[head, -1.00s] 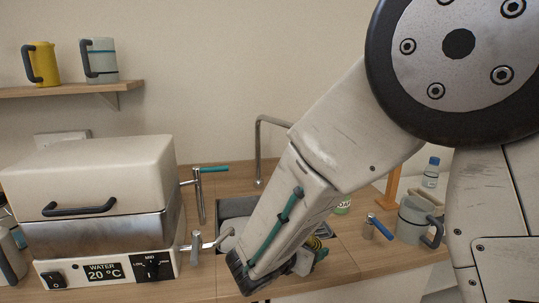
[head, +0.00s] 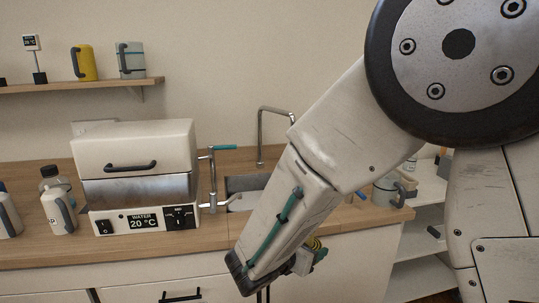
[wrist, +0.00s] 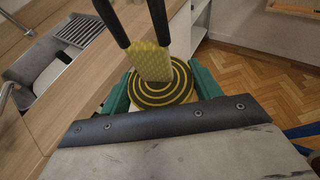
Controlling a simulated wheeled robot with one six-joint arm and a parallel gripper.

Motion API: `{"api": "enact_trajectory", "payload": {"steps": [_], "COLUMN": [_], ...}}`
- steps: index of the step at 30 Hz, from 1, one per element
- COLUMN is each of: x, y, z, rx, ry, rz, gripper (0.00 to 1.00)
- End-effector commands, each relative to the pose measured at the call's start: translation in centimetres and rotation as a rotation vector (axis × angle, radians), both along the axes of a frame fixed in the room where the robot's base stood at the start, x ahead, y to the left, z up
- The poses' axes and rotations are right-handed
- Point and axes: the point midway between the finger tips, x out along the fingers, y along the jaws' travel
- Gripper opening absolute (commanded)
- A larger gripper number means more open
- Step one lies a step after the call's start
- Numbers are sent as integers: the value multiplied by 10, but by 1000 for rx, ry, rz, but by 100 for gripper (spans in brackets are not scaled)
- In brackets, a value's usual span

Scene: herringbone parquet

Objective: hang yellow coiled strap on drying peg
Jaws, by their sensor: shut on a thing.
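My gripper (wrist: 160,90) is shut on the yellow coiled strap (wrist: 181,94), a flat disc of yellow and black rings between the green jaws. A yellow woven piece with two dark bars stands up from the coil, partly covering it. In the head view the gripper (head: 308,258) shows low at the end of my arm, in front of the counter's front. A little of the yellow strap (head: 316,243) shows there. I cannot make out a drying peg in either current view.
The counter (head: 215,228) carries a water heater (head: 140,170), a sink (head: 245,184) with a tap, and a grey jug (head: 385,190). White shelves (head: 425,215) stand right of it. The wrist view shows open parquet floor (wrist: 250,70) on the right and a wooden rail (wrist: 295,9).

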Motion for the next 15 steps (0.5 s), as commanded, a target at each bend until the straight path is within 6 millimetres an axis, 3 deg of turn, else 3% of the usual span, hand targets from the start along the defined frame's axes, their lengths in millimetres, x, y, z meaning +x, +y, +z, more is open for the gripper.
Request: {"api": "enact_trajectory", "payload": {"steps": [7,15], "x": [19,50], "y": [13,-1], "z": [3,-16], "rx": [1,-3], "ry": [1,3], "rz": [90,193], "gripper": [25,25]}}
